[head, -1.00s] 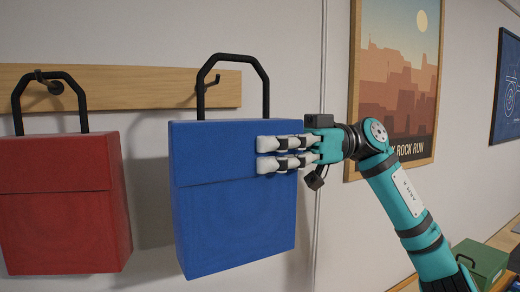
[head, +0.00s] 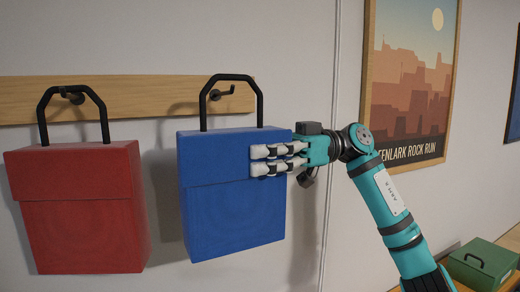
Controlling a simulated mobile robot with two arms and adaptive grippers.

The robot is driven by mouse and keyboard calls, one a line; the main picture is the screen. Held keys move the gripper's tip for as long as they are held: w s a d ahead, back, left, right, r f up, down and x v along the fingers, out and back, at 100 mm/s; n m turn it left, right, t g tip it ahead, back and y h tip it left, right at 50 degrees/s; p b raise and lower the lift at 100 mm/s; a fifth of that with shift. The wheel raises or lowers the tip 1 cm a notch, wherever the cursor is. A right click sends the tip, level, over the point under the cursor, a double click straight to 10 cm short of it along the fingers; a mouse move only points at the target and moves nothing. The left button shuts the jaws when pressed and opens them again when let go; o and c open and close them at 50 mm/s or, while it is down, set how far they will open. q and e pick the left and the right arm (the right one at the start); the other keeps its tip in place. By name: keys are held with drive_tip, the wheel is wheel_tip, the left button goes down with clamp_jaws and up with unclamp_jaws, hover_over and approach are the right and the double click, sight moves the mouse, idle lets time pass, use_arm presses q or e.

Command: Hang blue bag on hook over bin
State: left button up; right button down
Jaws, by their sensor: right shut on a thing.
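The blue bag (head: 232,205) is box-shaped with a black loop handle (head: 231,78) standing up from its top. It is upright in front of the wooden rail. My right gripper (head: 278,160) is shut on the right side of the blue bag near its upper edge. A black hook (head: 222,92) on the rail shows through the handle's opening; whether the handle rests on it I cannot tell. No bin is in view. My left gripper is not in view.
A red bag (head: 80,215) hangs at the left, its handle at another hook (head: 72,95) on the wooden rail (head: 150,92). A framed poster (head: 412,80) is on the wall at right. A green box (head: 482,262) sits at lower right.

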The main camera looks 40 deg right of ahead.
drive_tip(key=w+p, duration=0.2)
drive_tip(key=w, duration=0.1)
drive_tip(key=w+d+f+p, duration=0.1)
drive_tip(key=shift+w+d, duration=0.1)
drive_tip(key=shift+w, duration=0.3)
idle(0.5)
idle(0.4)
drive_tip(key=shift+c, duration=1.5)
unclamp_jaws()
drive_tip(key=v, duration=1.2)
